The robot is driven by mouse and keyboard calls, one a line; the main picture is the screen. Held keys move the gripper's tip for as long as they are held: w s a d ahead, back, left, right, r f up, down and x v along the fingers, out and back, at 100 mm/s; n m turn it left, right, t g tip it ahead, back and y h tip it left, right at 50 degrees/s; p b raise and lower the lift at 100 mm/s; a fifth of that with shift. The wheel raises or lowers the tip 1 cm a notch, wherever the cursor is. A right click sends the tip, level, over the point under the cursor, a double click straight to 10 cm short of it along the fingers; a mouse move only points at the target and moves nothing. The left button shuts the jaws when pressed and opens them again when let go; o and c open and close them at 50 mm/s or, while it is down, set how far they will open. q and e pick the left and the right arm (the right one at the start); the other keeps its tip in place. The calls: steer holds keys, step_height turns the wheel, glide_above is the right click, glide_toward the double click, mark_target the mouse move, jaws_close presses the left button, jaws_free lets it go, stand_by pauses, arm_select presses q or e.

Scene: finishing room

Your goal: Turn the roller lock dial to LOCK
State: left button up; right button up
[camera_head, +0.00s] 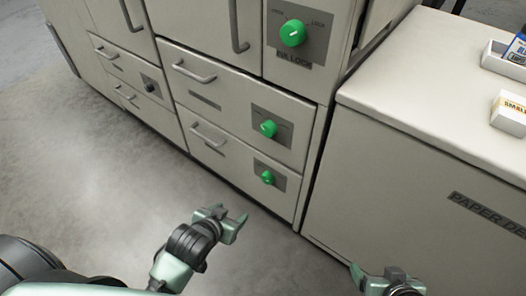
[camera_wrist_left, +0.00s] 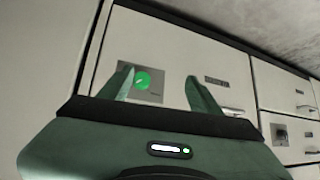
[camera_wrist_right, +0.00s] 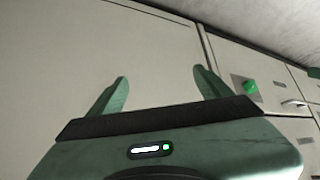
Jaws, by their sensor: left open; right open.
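The green dial (camera_head: 292,33) at the top sits on a grey plate on the upper cabinet panel. Small markings, one reading LOCK at the right, stand above it. The label below it is blurred but ends in LOCK. My left gripper (camera_head: 231,214) is open and empty, low in front of the drawers, well apart from this dial. In the left wrist view (camera_wrist_left: 157,76), a green dial (camera_wrist_left: 142,80) appears beyond the fingers. My right gripper (camera_head: 374,281) is open and empty near the bottom edge.
Two smaller green dials (camera_head: 268,128) (camera_head: 267,177) sit on the drawer fronts below. A black knob (camera_head: 150,86) is farther left. Handles (camera_head: 194,74) stick out. A white-topped cabinet (camera_head: 430,75) at right bears a tray (camera_head: 497,62) and small box (camera_head: 510,116). The floor at left is clear.

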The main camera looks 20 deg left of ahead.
arm_select(q)
steer(key=w+r+t+h, duration=0.2)
steer(key=w+r+t, duration=0.4)
steer(key=w, duration=0.4)
steer(key=m+t+h, duration=0.3)
steer(key=t+h, duration=0.2)
steer(key=t, duration=0.1)
glide_toward(266, 133)
steer(key=w, duration=0.1)
steer(key=b+x, duration=0.2)
steer(key=x, duration=0.4)
steer(key=shift+w+d+r, duration=0.15)
steer(key=shift+w+r, duration=0.1)
steer(key=shift+r, duration=0.05)
steer(key=shift+w+d+r, duration=0.2)
steer(key=shift+w, duration=0.25)
arm_select(e)
steer(key=w+a+r+t+y, duration=0.1)
steer(key=w+r+t, duration=0.2)
steer(key=r, duration=0.4)
steer(key=w+a+r+t+y, duration=0.1)
steer(key=w+a+r+t, duration=0.1)
steer(key=r+t, duration=0.3)
steer(key=w+a+r+t+y, duration=0.1)
steer(key=w+r+t, duration=0.3)
steer(key=r, duration=0.7)
steer(key=shift+w+a+r+n+t+y, duration=0.2)
steer(key=shift+a+n+t+y, duration=0.15)
steer(key=shift+a, duration=0.2)
